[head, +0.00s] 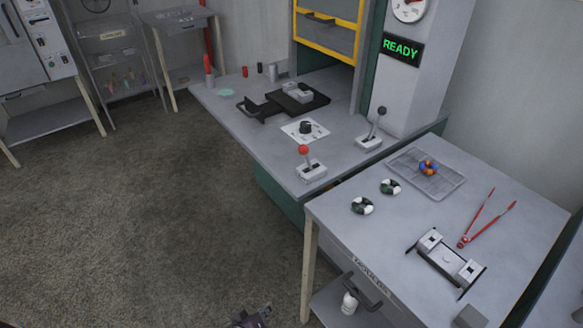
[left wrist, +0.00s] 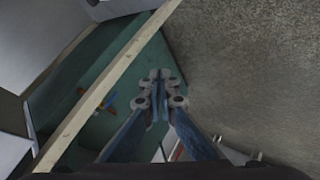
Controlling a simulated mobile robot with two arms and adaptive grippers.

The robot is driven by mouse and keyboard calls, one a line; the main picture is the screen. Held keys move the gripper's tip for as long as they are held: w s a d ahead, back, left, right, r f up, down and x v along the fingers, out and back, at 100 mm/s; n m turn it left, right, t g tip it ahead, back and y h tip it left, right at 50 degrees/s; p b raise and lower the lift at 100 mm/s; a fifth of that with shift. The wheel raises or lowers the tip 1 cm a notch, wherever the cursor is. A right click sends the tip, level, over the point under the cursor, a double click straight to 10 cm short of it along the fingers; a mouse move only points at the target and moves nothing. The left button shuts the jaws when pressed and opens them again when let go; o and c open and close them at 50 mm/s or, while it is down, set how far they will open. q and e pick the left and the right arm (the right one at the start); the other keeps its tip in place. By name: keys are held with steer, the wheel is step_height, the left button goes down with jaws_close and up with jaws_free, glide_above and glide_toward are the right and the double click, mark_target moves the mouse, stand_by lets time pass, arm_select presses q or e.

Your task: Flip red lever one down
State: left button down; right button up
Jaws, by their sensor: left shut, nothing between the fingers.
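One lever with a red ball knob (head: 304,150) stands on a grey base (head: 311,171) near the front edge of the machine's grey worktop. Its stick is roughly upright and nothing touches it. My left gripper (head: 262,312) shows only as a small dark part at the bottom edge of the head view, low over the floor and well apart from the lever. In the left wrist view its fingers (left wrist: 161,80) are together, with nothing between them. The lever does not show in the left wrist view. My right gripper is not in view.
A black-knobbed lever (head: 382,111) stands right of the red one, and a dial (head: 305,129) lies behind it. A READY sign (head: 401,49) is lit green. A side table (head: 400,236) holds rings, a tray and red-handled tongs (head: 487,216). The floor (head: 150,230) at left is clear.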

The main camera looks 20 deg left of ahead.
mark_target(307, 159)
arm_select(q)
steer(key=w+a+r+n+t+b, duration=0.1)
steer(key=w+r+n+t+b, duration=0.15)
steer(key=w+r, duration=0.55)
steer(key=w+r+n+t+b, duration=0.1)
steer(key=w+r+n+t, duration=0.25)
steer(key=r, duration=0.85)
step_height(307, 159, up, 18)
steer(key=a+n+t+b, duration=0.2)
steer(key=n+t, duration=0.1)
steer(key=n, duration=0.1)
steer(key=shift+w+f+n+t, duration=0.15)
steer(key=shift+w+n+t, duration=0.25)
steer(key=w+d+r+p, duration=0.1)
steer(key=w+d+p, duration=0.1)
steer(key=w, duration=1)
steer(key=shift+w+d+r, duration=0.3)
steer(key=shift+d+r, duration=0.1)
steer(key=shift+d, duration=0.25)
